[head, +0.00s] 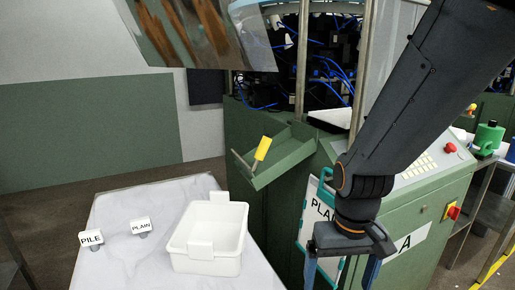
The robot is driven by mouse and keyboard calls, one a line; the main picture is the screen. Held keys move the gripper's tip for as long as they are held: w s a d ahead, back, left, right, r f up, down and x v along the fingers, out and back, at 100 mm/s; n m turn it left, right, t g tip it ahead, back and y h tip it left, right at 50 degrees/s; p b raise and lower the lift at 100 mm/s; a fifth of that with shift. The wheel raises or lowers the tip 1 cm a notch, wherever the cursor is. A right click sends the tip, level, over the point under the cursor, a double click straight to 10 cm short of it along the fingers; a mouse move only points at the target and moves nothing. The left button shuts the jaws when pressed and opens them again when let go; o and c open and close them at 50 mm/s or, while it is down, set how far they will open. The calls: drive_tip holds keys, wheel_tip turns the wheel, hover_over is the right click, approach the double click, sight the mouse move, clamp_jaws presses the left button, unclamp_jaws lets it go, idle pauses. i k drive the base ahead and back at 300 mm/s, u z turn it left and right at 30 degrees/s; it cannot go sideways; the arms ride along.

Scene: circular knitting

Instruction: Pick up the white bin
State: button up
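The white bin (208,262) stands upright on the pale table, right of its middle. I see no contents in it, and a pale tab stands at its far rim and another on its near side. My gripper (340,280) hangs to the right of the bin, apart from it, in front of the green machine. Its two blue fingers point down and are spread apart, with nothing seen between them. The fingertips run out of the bottom of the picture.
Small signs reading PILE (91,238) and PLAIN (140,226) stand on the table (120,265) left of the bin. A green machine (262,215) with a sloped tray (280,160) and a yellow-handled item (263,148) rises behind and right of the table.

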sight(212, 230)
drive_tip(key=z, duration=0.05)
drive_tip(key=k, duration=0.5)
drive_tip(key=u, duration=0.8)
drive_tip(key=i, duration=0.5)
